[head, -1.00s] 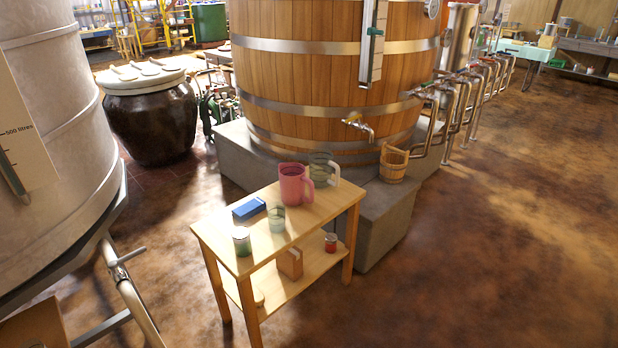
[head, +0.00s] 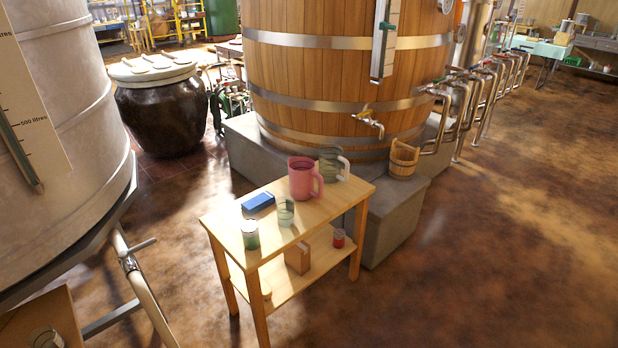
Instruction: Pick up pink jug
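The pink jug (head: 302,179) stands upright on the top of a small wooden table (head: 329,203), towards its far right end. Its handle points to the right. A clear jug (head: 331,160) with a pale handle stands right behind it, partly hidden by it. Neither of my grippers shows in the head view.
A blue box (head: 258,202), a glass (head: 286,213) and a lidded jar (head: 250,234) share the tabletop. A wooden bucket (head: 402,160) stands on a concrete block behind, before a large wooden vat (head: 340,75). A grey tank (head: 65,110) is at left. Floor at right is clear.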

